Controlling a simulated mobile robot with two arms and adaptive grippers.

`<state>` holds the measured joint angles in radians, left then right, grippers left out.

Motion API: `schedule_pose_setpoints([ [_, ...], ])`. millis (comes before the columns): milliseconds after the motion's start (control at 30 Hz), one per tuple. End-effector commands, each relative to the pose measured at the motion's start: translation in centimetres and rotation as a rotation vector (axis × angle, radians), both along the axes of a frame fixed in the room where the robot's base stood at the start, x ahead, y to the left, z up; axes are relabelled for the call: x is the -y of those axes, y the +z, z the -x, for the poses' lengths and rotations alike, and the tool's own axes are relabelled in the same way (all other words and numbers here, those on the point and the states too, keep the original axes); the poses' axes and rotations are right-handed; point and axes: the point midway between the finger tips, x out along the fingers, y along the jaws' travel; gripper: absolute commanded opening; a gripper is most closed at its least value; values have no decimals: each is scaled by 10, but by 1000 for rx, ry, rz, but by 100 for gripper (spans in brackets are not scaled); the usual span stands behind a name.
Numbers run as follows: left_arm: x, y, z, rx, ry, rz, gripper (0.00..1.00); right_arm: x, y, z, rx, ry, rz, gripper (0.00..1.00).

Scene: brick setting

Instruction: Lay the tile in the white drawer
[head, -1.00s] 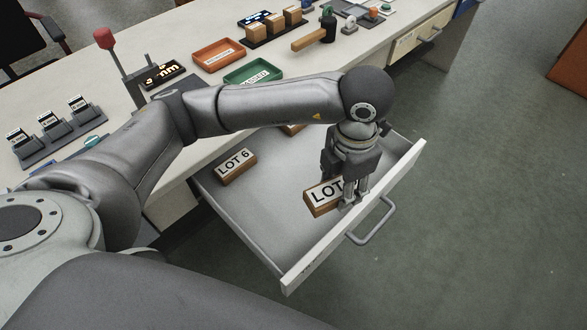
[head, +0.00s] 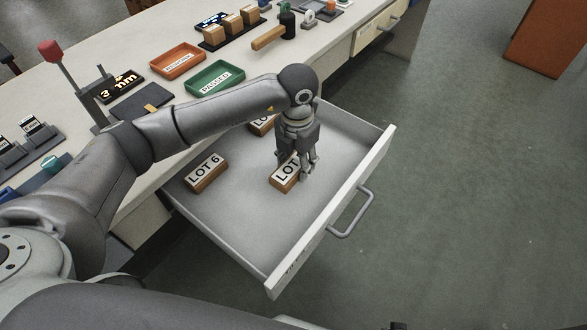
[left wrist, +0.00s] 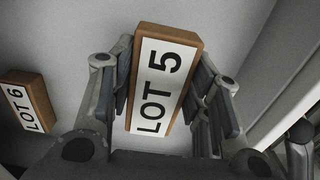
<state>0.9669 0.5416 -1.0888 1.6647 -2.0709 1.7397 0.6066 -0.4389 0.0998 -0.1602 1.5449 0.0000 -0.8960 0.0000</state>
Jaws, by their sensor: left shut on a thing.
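The tile, a wooden block with a white "LOT 5" label (left wrist: 163,85), is between the fingers of my left gripper (left wrist: 165,100), which is shut on its sides. In the head view the tile (head: 284,176) is inside the open white drawer (head: 240,225), low over its floor. I cannot tell whether it touches the floor. My left gripper (head: 300,170) covers the right end of its label. A "LOT 6" block (head: 206,174) lies in the drawer to the left; it also shows in the left wrist view (left wrist: 27,100). My right gripper is out of view.
Another labelled block (head: 262,125) lies at the back of the drawer, partly hidden by my arm. The drawer's front panel (head: 335,210) stands to the right of my gripper. Green (head: 215,78) and orange (head: 178,60) trays stand on the desk. The drawer's front area is clear.

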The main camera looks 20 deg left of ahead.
Motion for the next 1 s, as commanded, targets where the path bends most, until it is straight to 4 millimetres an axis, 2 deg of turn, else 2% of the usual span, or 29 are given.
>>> schedule_pose_setpoints([
  [267, -9, -17, -10, -1, 1, 1, 17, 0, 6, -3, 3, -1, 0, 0],
  [400, -10, -39, -11, -4, -1, 1, 17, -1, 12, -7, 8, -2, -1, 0],
  [500, -10, -48, -11, 0, -2, 2, 17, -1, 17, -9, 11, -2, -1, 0],
  [933, -10, -51, -12, 1, -1, 1, 17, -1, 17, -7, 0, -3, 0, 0],
  [967, -10, -51, -12, 1, -1, 1, 47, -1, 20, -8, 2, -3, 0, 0],
  [1000, -10, -51, -12, 1, -1, 1, 52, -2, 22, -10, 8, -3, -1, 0],
])
